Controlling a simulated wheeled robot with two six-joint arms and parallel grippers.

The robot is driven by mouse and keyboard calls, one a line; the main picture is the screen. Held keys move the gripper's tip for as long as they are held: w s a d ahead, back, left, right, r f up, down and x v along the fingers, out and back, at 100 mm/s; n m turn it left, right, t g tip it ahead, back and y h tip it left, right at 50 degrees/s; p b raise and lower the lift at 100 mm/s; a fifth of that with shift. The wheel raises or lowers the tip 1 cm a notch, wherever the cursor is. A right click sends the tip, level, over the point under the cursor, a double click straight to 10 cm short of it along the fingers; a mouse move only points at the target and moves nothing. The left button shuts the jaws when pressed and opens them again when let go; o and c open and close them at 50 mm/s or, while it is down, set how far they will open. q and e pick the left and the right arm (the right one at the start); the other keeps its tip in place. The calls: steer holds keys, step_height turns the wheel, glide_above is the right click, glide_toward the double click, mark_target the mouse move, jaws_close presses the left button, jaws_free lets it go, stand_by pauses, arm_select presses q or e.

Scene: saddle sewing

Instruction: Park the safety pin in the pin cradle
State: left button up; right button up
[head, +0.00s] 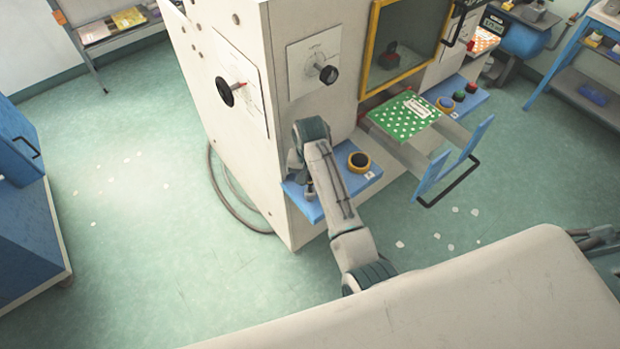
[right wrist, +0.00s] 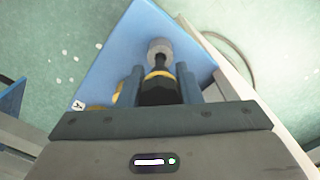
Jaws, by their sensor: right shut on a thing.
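My right gripper (head: 309,188) points down over the left part of a blue shelf (head: 371,182) on the machine's side. In the right wrist view it is shut on the safety pin (right wrist: 158,90), which has a black grip with a yellow band. Beyond the band the pin narrows to a dark shank. The shank's far end meets a grey round piece (right wrist: 159,48) at the blue shelf, which looks like the pin cradle. I cannot tell how deep the pin sits in it. The head view mostly hides the pin. My left gripper is not in view.
A yellow-rimmed black round part (head: 359,160) sits on the same shelf, right of the gripper. A open drawer with a blue front (head: 432,175) and a green dotted panel (head: 404,115) stand further right. Dials (head: 328,74) are on the machine wall above.

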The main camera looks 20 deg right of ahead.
mark_target(310, 189)
steer(key=shift+f+b, duration=0.4)
steer(key=shift+f, duration=1.15)
stand_by(0.4)
steer(key=shift+s+f, duration=0.1)
steer(key=o, duration=1.2)
steer(key=shift+c, duration=0.2)
steer(key=r+b, duration=0.2)
steer(key=r, duration=0.5)
steer(key=shift+w+r+b, duration=0.2)
steer(key=shift+b, duration=0.2)
step_height(310, 189, up, 2)
steer(key=shift+p, duration=0.65)
steer(key=shift+s+r+p, duration=0.1)
steer(key=shift+r+p, duration=0.3)
steer(key=shift+r, duration=0.25)
